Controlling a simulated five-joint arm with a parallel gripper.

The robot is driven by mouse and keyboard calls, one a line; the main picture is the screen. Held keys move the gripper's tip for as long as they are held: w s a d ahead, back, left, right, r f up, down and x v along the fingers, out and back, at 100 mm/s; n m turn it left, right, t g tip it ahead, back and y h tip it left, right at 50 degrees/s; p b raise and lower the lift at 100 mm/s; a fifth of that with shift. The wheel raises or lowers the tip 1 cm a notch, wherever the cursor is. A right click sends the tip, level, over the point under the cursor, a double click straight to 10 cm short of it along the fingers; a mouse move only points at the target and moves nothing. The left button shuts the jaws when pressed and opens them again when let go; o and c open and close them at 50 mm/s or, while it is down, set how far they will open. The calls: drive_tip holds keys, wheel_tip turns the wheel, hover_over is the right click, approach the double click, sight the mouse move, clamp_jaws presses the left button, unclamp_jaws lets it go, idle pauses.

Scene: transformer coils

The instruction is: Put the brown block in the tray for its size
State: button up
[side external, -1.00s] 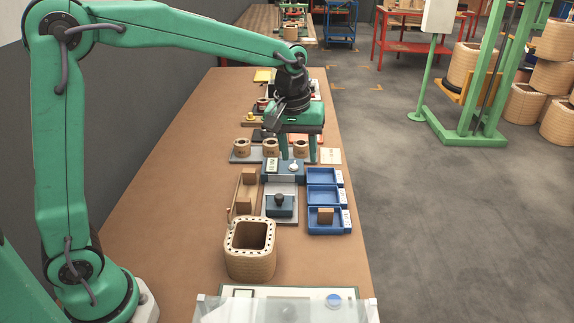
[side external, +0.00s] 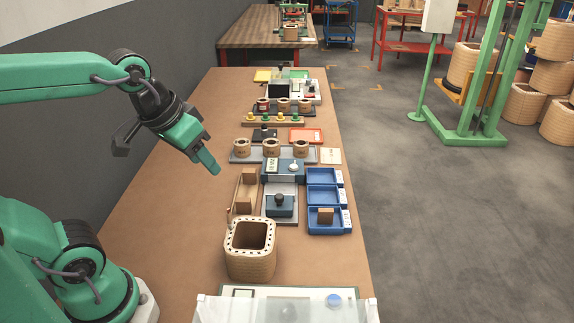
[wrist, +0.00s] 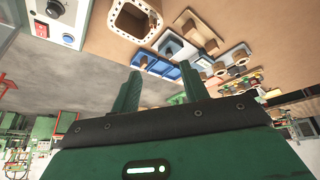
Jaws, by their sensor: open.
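A brown block (side external: 326,215) stands in the nearest of three blue trays (side external: 341,229) on the right side of the bench; the middle tray (side external: 334,196) and far tray (side external: 328,178) look empty. Two more brown blocks, one far (side external: 249,175) and one near (side external: 244,205), sit at a wooden holder left of the gauge. The blue-grey gauge (side external: 284,178) has a small display. My gripper (side external: 213,168) is above the bench, left of the holder, open and empty. In the wrist view my gripper (wrist: 160,88) shows two separated green fingers with nothing between them.
Behind the gauge, a grey tray holds several small coils (side external: 270,147). A clear cover (side external: 290,310) lies at the front. The left side of the bench is free.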

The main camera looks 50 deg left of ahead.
drive_tip(key=shift+s+a+f+m+t, duration=0.15)
drive_tip(key=shift+s+f+m, duration=0.15)
drive_tip(key=shift+s, duration=0.4)
drive_tip(key=shift+s+a+f+m+t, duration=0.1)
drive_tip(key=shift+s+f+m+t, duration=0.15)
drive_tip(key=shift+s, duration=0.45)
